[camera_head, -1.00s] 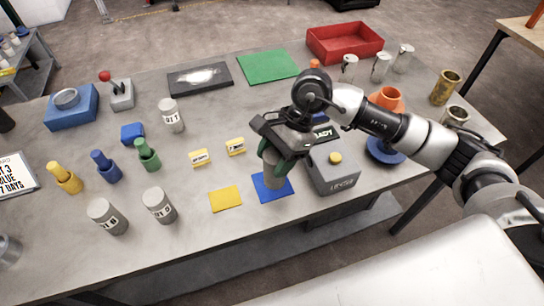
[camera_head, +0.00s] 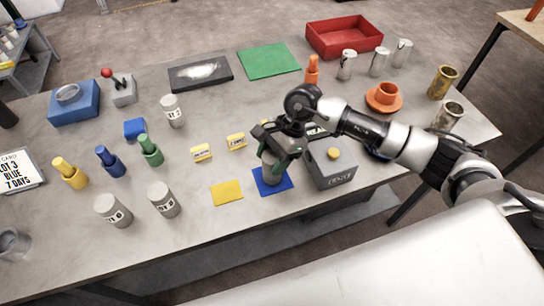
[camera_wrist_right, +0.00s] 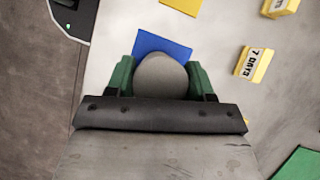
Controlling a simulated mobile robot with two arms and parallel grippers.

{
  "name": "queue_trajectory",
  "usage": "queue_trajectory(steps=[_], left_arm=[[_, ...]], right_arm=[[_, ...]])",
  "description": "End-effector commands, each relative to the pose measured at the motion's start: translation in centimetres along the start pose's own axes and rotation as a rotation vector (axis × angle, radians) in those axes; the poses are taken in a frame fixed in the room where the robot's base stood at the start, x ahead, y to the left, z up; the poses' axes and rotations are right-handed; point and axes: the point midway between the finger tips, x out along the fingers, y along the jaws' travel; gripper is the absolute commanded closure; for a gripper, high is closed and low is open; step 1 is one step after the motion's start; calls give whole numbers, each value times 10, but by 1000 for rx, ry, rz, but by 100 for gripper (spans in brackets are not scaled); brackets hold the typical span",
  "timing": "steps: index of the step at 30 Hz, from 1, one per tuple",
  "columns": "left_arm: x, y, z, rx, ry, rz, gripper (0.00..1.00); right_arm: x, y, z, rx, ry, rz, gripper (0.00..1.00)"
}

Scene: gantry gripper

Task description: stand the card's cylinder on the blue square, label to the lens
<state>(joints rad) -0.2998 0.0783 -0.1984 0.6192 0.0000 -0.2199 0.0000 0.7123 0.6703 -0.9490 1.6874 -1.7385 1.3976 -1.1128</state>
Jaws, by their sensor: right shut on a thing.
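My right gripper (camera_head: 272,158) is shut on a grey cylinder (camera_head: 270,174) over the blue square (camera_head: 285,184). In the right wrist view the round top of this cylinder (camera_wrist_right: 161,76) sits between the green fingers, with the blue square (camera_wrist_right: 150,42) just beyond it. It looks upright; its label is hidden, and I cannot tell whether its base touches the square. The white card (camera_head: 20,171) at the left edge reads lot 3, blue, 7 days. Other labelled grey cylinders stand at the front left (camera_head: 113,210), beside it (camera_head: 163,200) and farther back (camera_head: 172,111). My left gripper is out of view.
A yellow square (camera_head: 227,193) lies left of the blue one. A grey box with a yellow button (camera_head: 333,155) stands close to the right of my gripper. Small yellow tags (camera_head: 201,152) and (camera_head: 236,141) lie behind. The front table edge is near.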

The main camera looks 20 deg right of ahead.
Motion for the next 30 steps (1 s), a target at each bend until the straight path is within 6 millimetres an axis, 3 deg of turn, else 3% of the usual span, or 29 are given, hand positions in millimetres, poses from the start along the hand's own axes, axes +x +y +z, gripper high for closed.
queue_trajectory(steps=[1, 5, 17, 30], left_arm=[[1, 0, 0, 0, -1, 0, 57], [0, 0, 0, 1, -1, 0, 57], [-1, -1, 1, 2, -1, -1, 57], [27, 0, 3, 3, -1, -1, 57]], right_arm=[[0, 0, 0, 0, 0, 0, 43], [0, 0, 0, 0, 0, 0, 23], [-6, 0, 0, 0, 1, -2, 22], [-92, 0, -1, 1, 2, -4, 22]])
